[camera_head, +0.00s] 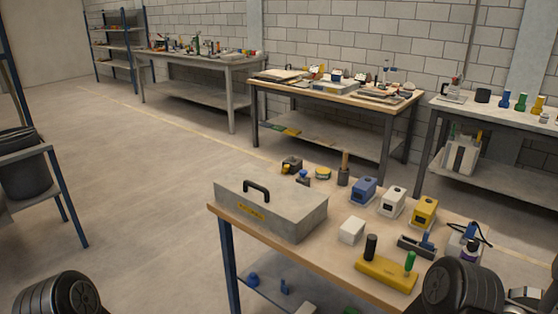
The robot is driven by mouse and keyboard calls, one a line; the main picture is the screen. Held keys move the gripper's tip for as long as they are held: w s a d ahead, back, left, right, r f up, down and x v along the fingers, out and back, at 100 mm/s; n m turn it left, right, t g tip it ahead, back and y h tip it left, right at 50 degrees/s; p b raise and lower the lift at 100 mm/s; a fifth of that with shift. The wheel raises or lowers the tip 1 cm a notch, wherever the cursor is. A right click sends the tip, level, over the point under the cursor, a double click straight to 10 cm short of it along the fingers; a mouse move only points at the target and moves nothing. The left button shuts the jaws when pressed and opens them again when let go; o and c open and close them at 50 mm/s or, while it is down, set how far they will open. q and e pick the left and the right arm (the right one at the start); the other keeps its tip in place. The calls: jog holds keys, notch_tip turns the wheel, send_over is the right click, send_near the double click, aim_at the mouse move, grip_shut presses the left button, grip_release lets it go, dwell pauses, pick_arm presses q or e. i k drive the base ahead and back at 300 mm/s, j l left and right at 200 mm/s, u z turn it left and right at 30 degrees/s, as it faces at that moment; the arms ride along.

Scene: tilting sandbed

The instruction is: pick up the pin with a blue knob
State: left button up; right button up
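I cannot tell for certain which item is the pin with a blue knob. On the near workbench (330,262), a small blue upright piece (428,241) stands at a dark grey holder (412,248). Beside it, a yellow block (385,275) carries a black-knobbed pin (370,247) and a green-knobbed pin (409,263). Two small blue objects, one rounded (253,279) and one thin (284,286), lie on the shelf below. Dark rounded parts of my arms show at the bottom left and bottom right; neither gripper's fingers are in view.
A grey toolbox (271,209) fills the bench's left part. Blue (363,190), white (392,201) and yellow (424,213) machines line the back, with a white box (351,231) in front. More benches stand along the wall. The floor at left is open.

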aim_at(302, 173)
jog(key=i+j, duration=0.75)
jog(key=j, duration=0.2)
jog(key=i+j+z, duration=0.1)
jog(key=i+j, duration=0.6)
jog(key=j, duration=0.25)
jog(key=i+j, duration=0.4)
jog(key=i+j+z, duration=0.1)
jog(key=i+j, duration=0.25)
jog(key=j, duration=0.2)
